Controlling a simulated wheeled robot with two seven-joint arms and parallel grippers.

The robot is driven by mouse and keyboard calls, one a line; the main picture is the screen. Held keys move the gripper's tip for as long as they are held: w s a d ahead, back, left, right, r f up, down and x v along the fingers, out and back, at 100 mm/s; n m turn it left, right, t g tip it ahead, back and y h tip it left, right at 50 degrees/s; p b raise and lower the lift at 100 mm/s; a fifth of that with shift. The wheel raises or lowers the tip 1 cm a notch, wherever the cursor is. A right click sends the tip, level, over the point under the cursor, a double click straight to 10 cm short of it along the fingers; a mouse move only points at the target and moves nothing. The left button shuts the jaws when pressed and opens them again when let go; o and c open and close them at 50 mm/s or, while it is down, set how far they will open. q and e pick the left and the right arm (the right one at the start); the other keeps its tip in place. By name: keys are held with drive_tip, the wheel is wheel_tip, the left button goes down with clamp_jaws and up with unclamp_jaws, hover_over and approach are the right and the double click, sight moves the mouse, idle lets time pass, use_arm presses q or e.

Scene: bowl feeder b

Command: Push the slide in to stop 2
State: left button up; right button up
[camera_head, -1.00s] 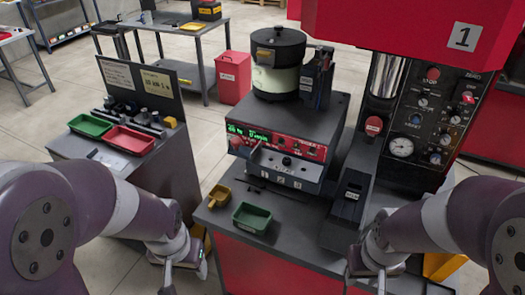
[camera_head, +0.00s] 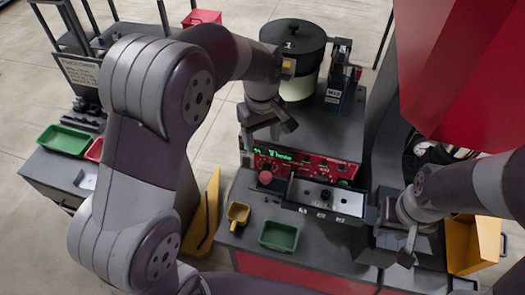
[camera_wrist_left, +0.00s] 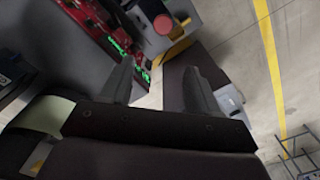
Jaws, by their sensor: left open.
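The slide (camera_head: 325,197) is a grey plate with a small black knob, at the front of the bowl feeder's control box. Small number labels show along the edge below it; which stop it stands at I cannot tell. My left gripper (camera_head: 284,127) is open and empty, above and behind the slide, in front of the black-lidded bowl (camera_head: 293,42). Its two fingers (camera_wrist_left: 158,88) stand apart in the left wrist view, with the red panel beyond them. My right gripper (camera_head: 398,232) is open and empty, to the right of the slide and apart from it.
A yellow scoop (camera_head: 238,214) and a green tray (camera_head: 279,236) lie on the bench in front. A yellow bin (camera_head: 474,245) is at right.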

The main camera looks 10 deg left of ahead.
use_arm(q)
drive_tip(key=s+d+f+b, duration=0.1)
drive_tip(key=s+d+b, duration=0.1)
drive_tip(key=b, duration=0.3)
hover_over(266, 175)
drive_tip(key=s+d, duration=0.1)
wheel_tip(266, 175, down, 4)
drive_tip(key=shift+s+f, duration=0.1)
drive_tip(key=shift+f, duration=0.1)
drive_tip(key=shift+w+a+f+p, duration=0.3)
drive_tip(key=shift+f+p, duration=0.25)
drive_tip(key=shift+p, duration=0.3)
drive_tip(key=f, duration=0.1)
drive_tip(key=f+p, duration=0.1)
drive_tip(key=f, duration=0.1)
drive_tip(key=a+f, duration=0.1)
drive_tip(key=shift+w+f, duration=0.3)
drive_tip(key=shift+w, duration=0.1)
drive_tip(key=shift+s+d+f+p, duration=0.3)
drive_tip(key=shift+s+d, duration=0.1)
drive_tip(key=shift+d, duration=0.05)
drive_tip(key=shift+w+a+f, duration=0.15)
drive_tip(key=shift+w+a, duration=0.05)
drive_tip(key=shift+c, duration=1.2)
clamp_jaws()
use_arm(e)
drive_tip(key=shift+s+d+f, duration=0.65)
drive_tip(key=shift+d+f, duration=0.15)
